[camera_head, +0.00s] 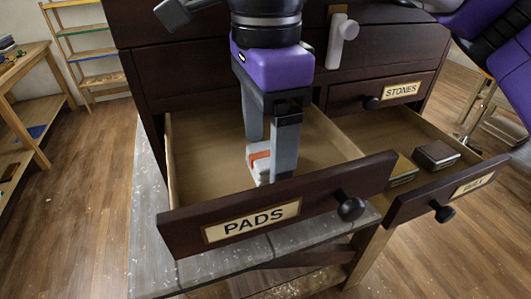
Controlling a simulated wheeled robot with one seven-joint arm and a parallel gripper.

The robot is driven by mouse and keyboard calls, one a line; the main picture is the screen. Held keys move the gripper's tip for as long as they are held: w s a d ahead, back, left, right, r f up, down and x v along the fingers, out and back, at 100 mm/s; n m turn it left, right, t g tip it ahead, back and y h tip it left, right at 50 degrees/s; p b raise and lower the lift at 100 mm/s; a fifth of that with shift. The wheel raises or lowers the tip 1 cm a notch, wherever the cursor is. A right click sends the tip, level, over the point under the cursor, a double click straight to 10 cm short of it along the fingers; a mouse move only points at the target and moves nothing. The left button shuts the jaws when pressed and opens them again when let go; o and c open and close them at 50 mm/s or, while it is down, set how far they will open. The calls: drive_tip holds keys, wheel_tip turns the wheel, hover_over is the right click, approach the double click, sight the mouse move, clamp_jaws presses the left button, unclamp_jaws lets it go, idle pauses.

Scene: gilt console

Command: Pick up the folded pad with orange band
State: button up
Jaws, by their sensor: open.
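The folded pad with orange band (259,161) lies inside the open drawer labelled PADS (187,226). It is white with an orange band, and my gripper hides part of it. My gripper (268,165) points down into this drawer, with its two grey fingers apart. The fingertips are at the pad, one finger in front of it. I cannot tell whether either finger touches the pad.
A second open drawer (405,207) at the right holds a dark block (436,154) and a yellowish one (403,171). A closed drawer labelled STONES (345,97) is above it. The PADS drawer walls surround my gripper. Wooden shelving (38,100) stands far left.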

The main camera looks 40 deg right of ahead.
sight(266, 153)
drive_tip(key=shift+f, duration=0.55)
drive_tip(key=c, duration=1.4)
wheel_tip(266, 153, up, 20)
drive_tip(key=p, duration=1.1)
drive_tip(key=shift+p, duration=0.4)
drive_tip(key=o, duration=0.6)
drive_tip(key=shift+c, duration=0.2)
drive_tip(key=c, duration=0.5)
